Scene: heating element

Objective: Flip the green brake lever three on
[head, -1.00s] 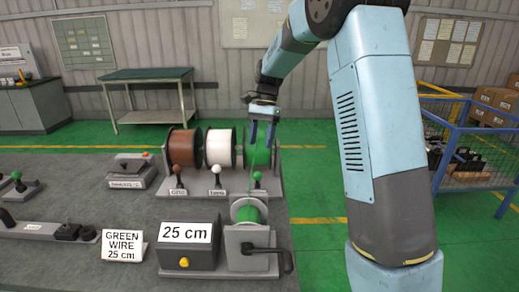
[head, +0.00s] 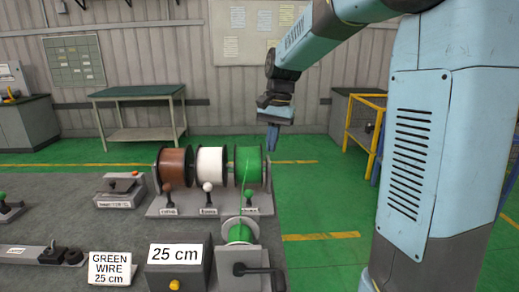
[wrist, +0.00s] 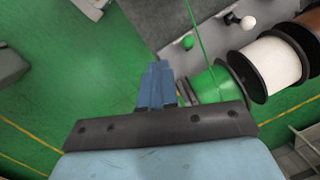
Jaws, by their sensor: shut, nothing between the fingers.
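The green brake lever with a round green knob (head: 249,194) stands in front of the green wire spool (head: 249,166), the rightmost of three spools. In the wrist view the green knob (wrist: 188,42) shows above and right of my fingertips, with a gap between. My gripper (head: 272,145) points down beside the right side of the green spool, its blue fingers together and empty. It also shows in the wrist view (wrist: 158,66), over the floor beside the spool stand. I cannot tell whether the fingers touch the spool.
The white-knob lever (head: 208,187) and brown-knob lever (head: 167,188) stand to the left on the same stand. A green wire runs from the spool to a small cranked reel (head: 240,232) in front. A "25 cm" box (head: 178,262) stands beside it.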

